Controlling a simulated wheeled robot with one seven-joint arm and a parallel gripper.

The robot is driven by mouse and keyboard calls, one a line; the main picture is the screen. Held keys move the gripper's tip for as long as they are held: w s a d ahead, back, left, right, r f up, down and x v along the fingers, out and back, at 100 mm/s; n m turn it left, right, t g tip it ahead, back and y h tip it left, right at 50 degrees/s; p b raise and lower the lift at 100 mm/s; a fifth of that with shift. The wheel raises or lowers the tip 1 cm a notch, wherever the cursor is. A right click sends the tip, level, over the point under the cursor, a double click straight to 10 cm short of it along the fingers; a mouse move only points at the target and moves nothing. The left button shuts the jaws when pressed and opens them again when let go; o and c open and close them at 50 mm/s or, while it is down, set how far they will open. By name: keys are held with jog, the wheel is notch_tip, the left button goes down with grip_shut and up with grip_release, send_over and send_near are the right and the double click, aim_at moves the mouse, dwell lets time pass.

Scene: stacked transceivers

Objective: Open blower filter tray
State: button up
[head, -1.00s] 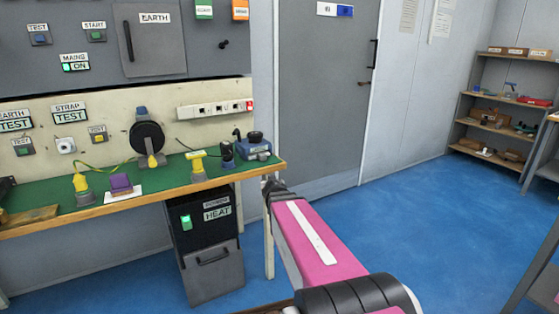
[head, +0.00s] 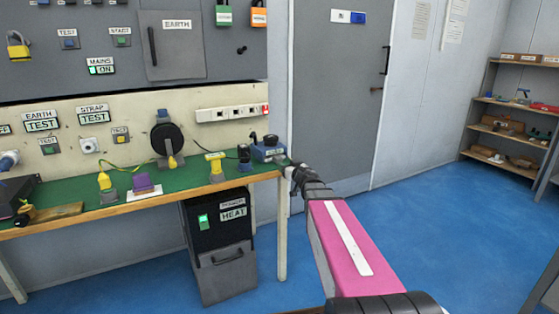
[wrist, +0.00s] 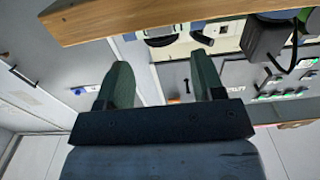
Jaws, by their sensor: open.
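The blower unit (head: 205,222) is a black box labelled HEAT with a lit green switch, under the left workbench in the head view. Its lower front is a grey tray (head: 228,274) with a dark handle (head: 227,258); the tray looks shut. My gripper (wrist: 165,85) is open and empty in the wrist view, its two green-grey fingers apart. In the head view my pink arm reaches toward the bench's right end, right of the blower, and the fingers there are too small to make out. The blower is not recognisable in the wrist view.
The green-topped workbench (head: 180,182) with a wooden edge carries yellow, purple and blue items. Its leg (head: 282,230) stands between the blower and my arm. A grey door (head: 335,95) is behind; shelves (head: 510,115) stand far right. The blue floor (head: 430,195) is clear.

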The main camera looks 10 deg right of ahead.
aim_at(280, 160)
jog(key=x, duration=0.9)
jog(key=shift+s, duration=0.1)
